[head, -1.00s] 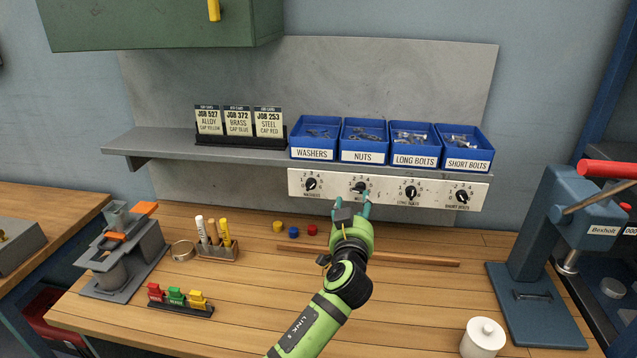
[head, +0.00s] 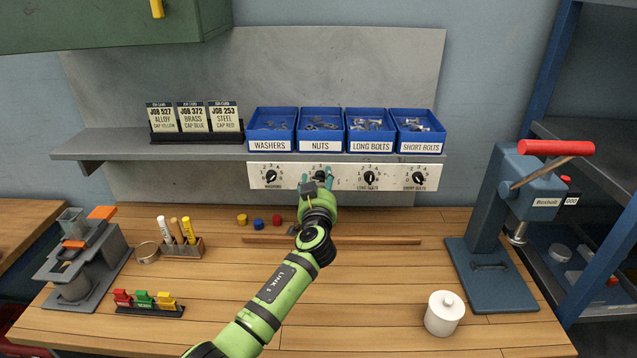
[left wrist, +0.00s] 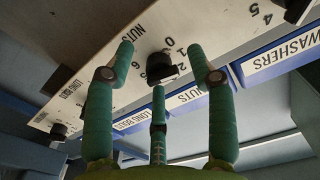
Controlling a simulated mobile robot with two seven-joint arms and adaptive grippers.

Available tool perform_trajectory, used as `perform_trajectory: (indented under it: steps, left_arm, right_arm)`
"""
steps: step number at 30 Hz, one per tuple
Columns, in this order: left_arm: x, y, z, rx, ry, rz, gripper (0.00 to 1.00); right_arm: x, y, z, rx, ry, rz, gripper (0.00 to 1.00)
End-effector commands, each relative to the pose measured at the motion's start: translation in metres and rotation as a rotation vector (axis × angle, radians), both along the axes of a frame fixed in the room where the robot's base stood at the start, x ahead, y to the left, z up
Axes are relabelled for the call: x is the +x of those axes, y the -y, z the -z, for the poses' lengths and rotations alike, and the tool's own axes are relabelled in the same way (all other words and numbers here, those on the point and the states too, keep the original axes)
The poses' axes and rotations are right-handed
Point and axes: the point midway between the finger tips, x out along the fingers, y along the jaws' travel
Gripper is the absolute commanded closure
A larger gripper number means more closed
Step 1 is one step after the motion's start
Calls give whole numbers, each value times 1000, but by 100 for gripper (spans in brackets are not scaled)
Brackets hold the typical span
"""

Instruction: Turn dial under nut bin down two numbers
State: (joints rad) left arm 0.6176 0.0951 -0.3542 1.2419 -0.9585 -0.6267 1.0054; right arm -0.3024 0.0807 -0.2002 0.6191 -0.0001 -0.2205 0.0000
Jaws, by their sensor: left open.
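The dial (head: 320,177) under the nut bin (head: 321,130) is a black knob on a white panel (head: 345,177). Its numbers are partly hidden in the head view by my left gripper (head: 317,180), whose teal fingers are spread around it from below. In the left wrist view the dial (left wrist: 160,67) shows upside down, between the open fingertips of the left gripper (left wrist: 161,50). The numbers 0, 1, 2 and 6 show near the knob. I cannot tell whether any finger touches it. My right gripper is not in view.
The washer dial (head: 271,177), long bolt dial (head: 370,178) and short bolt dial (head: 418,178) share the panel. The shelf (head: 110,146) with the blue bins overhangs it. A wooden strip (head: 375,241) and small coloured caps (head: 258,223) lie on the bench below.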

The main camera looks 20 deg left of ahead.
Motion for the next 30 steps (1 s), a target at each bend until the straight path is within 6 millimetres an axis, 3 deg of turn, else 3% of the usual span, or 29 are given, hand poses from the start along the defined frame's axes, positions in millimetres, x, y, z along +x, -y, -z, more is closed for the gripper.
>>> perform_trajectory:
  steps: [2, 5, 6, 7, 20, 30]
  left_arm:
    - [0, 0, 0, 0, 0, 0, 44]
    - [0, 0, 0, 0, 1, 0, 80]
    - [0, 0, 0, 0, 1, 0, 96]
    - [0, 0, 0, 0, 0, 0, 100]
    - [-1, 0, 3, 39, -16, -1, 100]
    - [-1, 0, 5, 258, -84, 1, 100]
  right_arm:
    - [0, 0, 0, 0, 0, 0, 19]
    - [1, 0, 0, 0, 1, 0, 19]
    - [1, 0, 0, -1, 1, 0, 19]
    - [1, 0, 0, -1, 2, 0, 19]
    - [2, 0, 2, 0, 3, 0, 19]
    - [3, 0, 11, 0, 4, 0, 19]
